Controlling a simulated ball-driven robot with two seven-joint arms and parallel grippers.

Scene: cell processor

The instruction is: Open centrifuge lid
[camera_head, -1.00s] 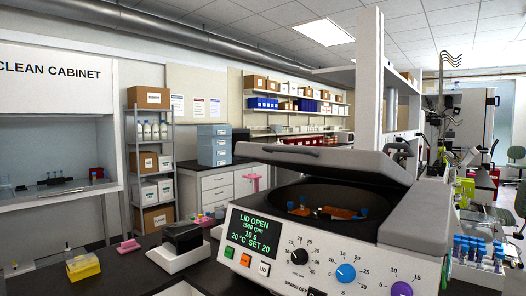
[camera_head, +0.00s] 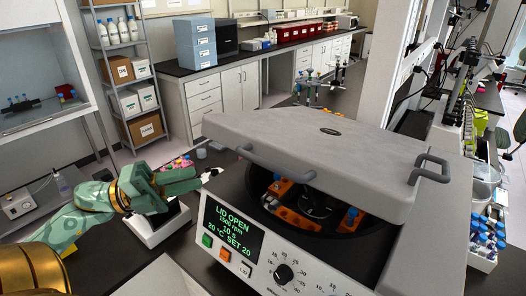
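The centrifuge (camera_head: 345,270) fills the right half of the head view, and its green display reads LID OPEN. Its grey lid (camera_head: 270,135) is raised, tilted over the dark bowl, with two grey handles on its front edge. Orange rotor buckets (camera_head: 295,217) with blue-capped tubes show in the bowl beneath the lid. My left gripper (camera_head: 213,173), on the green and gold arm, is just left of the centrifuge, near the lid's left corner. Its fingers are small and dark here, and I cannot tell whether they are open. I cannot tell whether it touches the lid. My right gripper is out of view.
A white device (camera_head: 158,228) stands under my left arm, with pink items (camera_head: 180,163) behind it on the dark bench. A rack of blue-capped tubes (camera_head: 485,240) stands right of the centrifuge. A white pillar (camera_head: 378,60) rises behind the lid.

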